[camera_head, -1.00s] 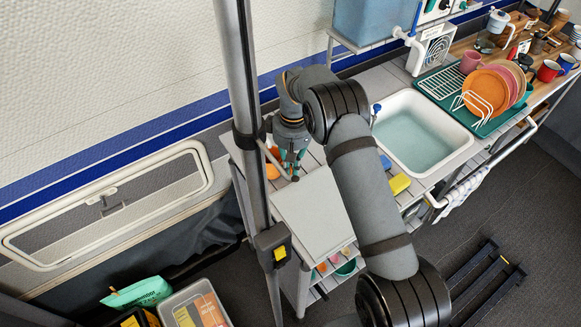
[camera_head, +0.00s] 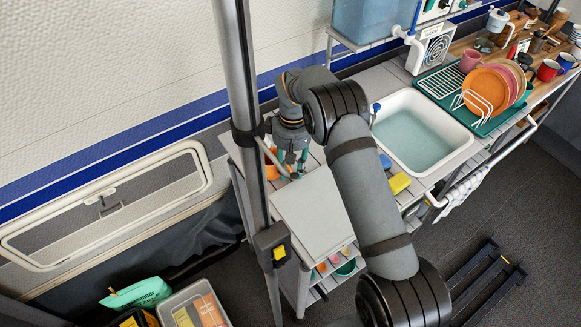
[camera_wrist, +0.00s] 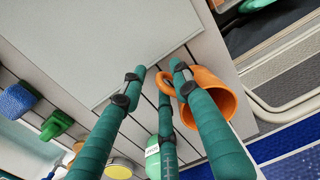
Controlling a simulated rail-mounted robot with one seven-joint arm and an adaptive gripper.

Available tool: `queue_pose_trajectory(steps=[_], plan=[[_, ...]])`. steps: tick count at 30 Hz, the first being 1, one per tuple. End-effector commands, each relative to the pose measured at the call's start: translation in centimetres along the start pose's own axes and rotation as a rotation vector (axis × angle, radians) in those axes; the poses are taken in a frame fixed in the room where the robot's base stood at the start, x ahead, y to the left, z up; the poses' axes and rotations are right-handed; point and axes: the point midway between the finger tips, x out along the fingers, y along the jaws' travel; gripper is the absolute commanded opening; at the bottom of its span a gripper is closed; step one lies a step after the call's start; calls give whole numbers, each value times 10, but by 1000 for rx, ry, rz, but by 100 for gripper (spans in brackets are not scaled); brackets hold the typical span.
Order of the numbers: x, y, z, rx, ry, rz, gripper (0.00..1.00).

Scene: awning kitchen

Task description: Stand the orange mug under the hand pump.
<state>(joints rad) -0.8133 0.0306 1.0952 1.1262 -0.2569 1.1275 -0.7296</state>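The orange mug (camera_head: 271,168) sits on the slatted counter at the left, partly hidden by the pole and my gripper. In the wrist view the mug (camera_wrist: 220,92) lies behind my right finger, its handle loop close to the fingertips. My gripper (camera_wrist: 158,72) has teal fingers, which stand apart. In the head view my gripper (camera_head: 293,172) is right beside the mug. I cannot tell whether a finger touches the handle. A blue-topped fitting (camera_head: 376,108) stands at the sink's left rim, and a white spout (camera_head: 409,38) hangs by the water tank; I cannot tell which is the hand pump.
A grey board (camera_head: 313,211) lies on the counter in front of my gripper. The sink (camera_head: 468,143) is to the right, with a yellow sponge (camera_head: 399,183) near it. A green rack with plates (camera_head: 482,92) stands further right. A vertical pole (camera_head: 241,90) stands at the left.

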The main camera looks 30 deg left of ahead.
Motion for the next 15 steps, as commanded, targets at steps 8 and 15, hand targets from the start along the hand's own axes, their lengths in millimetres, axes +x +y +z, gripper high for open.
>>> queue_pose_trajectory(steps=[8,15], plan=[[-1,0,0,0,0,0,31],[-32,0,-1,0,5,2,31]])
